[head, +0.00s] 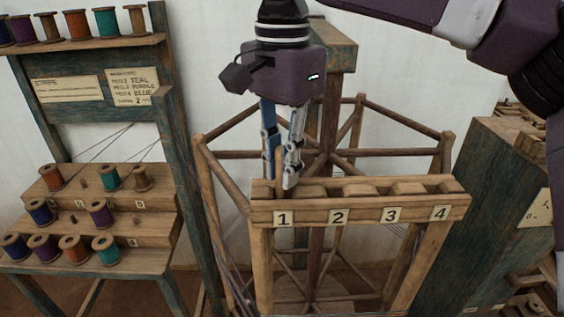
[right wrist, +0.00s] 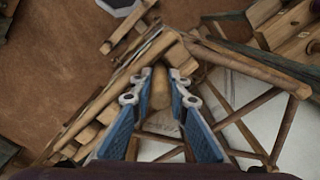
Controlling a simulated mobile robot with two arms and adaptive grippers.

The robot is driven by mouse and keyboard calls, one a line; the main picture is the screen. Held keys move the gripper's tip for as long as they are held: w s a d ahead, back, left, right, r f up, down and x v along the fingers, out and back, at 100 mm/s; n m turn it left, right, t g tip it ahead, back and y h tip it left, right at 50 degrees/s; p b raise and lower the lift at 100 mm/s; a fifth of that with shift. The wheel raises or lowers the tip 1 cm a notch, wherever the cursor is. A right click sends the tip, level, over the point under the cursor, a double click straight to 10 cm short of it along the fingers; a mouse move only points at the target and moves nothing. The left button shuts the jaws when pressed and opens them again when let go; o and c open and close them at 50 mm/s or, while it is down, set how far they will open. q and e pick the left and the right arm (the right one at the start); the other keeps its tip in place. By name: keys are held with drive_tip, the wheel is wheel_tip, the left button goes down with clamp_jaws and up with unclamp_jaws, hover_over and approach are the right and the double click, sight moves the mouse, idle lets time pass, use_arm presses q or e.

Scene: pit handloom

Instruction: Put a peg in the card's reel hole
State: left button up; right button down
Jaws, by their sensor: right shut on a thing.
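My right gripper (head: 280,176) hangs down from above over the slot marked 1 of a wooden rail (head: 360,211) on the reel frame. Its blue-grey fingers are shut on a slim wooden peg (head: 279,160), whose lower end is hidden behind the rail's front. In the right wrist view the peg (right wrist: 160,90) shows between the two fingertips (right wrist: 160,82). I cannot tell whether it touches a hole. A written card (head: 134,87) on the left stand names teal, purple and blue beside peg numbers. My left gripper is out of view.
The left stand holds several colored thread reels on a top shelf (head: 85,49) and on stepped shelves (head: 150,225), with small pegs among them. The open frame (head: 330,200) has thin wooden bars around the gripper. A dark teal cabinet (head: 480,200) stands to the right.

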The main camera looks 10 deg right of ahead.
drive_tip(key=c, duration=1.8)
unclamp_jaws()
drive_tip(key=shift+s, duration=0.1)
drive_tip(key=o, duration=0.4)
wheel_tip(320, 180, up, 7)
drive_tip(key=p, duration=0.6)
